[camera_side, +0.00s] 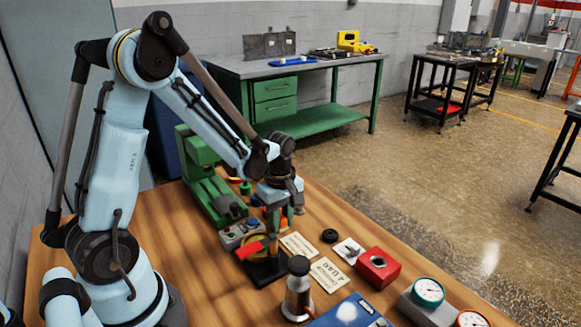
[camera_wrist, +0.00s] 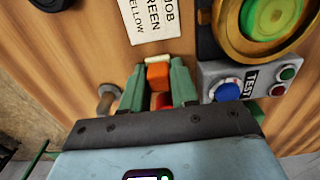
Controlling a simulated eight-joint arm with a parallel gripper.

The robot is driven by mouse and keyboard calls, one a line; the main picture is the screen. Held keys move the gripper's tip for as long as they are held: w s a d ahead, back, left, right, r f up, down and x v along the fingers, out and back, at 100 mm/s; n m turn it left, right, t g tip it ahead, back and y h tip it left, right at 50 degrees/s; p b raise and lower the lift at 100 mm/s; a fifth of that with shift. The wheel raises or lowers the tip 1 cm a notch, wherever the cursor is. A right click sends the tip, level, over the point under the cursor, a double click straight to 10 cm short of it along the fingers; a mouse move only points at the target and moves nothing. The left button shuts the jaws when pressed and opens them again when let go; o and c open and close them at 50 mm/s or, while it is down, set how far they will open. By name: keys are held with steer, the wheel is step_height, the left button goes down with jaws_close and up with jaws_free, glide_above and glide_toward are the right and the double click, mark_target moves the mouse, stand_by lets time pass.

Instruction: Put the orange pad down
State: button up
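My gripper (camera_wrist: 159,82) shows two green fingers in the wrist view. The orange pad (camera_wrist: 158,76) is a small block between the fingertips and fills the gap between them, so the gripper looks shut on it. A red piece (camera_wrist: 161,101) shows behind the pad between the fingers. In the side view my gripper (camera_side: 273,228) points down over the wooden bench, close to a brass-ringed stand with a black base (camera_side: 265,271). The pad cannot be made out clearly there.
A control box with a blue knob and a TEST label (camera_wrist: 240,82) is right of the gripper in the wrist view. Printed cards (camera_side: 329,274), a red block (camera_side: 378,267), a metal cylinder (camera_side: 297,292) and gauges (camera_side: 428,292) crowd the bench. A green machine (camera_side: 210,180) stands behind.

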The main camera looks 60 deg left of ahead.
mark_target(281, 217)
steer(key=shift+o, duration=1.1)
steer(key=shift+f, duration=0.35)
steer(key=shift+r, duration=0.65)
step_height(281, 217, up, 12)
steer(key=s+d+m+t, duration=0.2)
steer(key=d+m, duration=0.1)
steer(key=m, duration=0.3)
steer(key=s+d+r+m+t, duration=0.1)
steer(key=d+m+t, duration=0.1)
steer(key=m, duration=0.4)
steer(key=s+d+m+t, duration=0.2)
steer(key=d+m+t, duration=0.1)
steer(key=m, duration=0.3)
steer(key=shift+s+d+r, duration=0.2)
steer(key=shift+s+d, duration=0.15)
steer(key=shift+d, duration=0.2)
steer(key=shift+o, duration=0.6)
